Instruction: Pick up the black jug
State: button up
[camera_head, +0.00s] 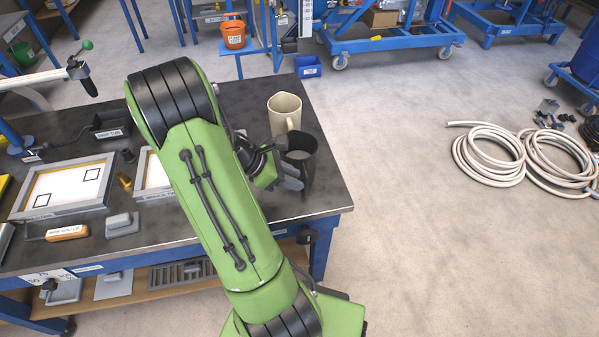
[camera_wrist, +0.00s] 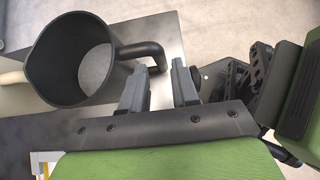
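The black jug (camera_head: 303,153) stands upright near the right edge of the dark table, partly hidden behind my arm and gripper. In the wrist view the black jug (camera_wrist: 75,62) shows its open rim, with its handle pointing right. My gripper (camera_head: 288,178) is low beside the jug.
A cream jug (camera_head: 285,110) stands just behind the black jug. Framed screens (camera_head: 65,188), a grey block (camera_head: 122,224) and an orange-handled tool (camera_head: 67,232) lie on the left of the table. The floor right of the table is clear up to the coiled hoses (camera_head: 490,158).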

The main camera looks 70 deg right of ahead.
jog(key=b+x, duration=0.1)
jog(key=x, duration=0.3)
jog(key=shift+w, duration=0.1)
grip_shut()
jog(key=shift+r, duration=0.15)
dwell(1.0)
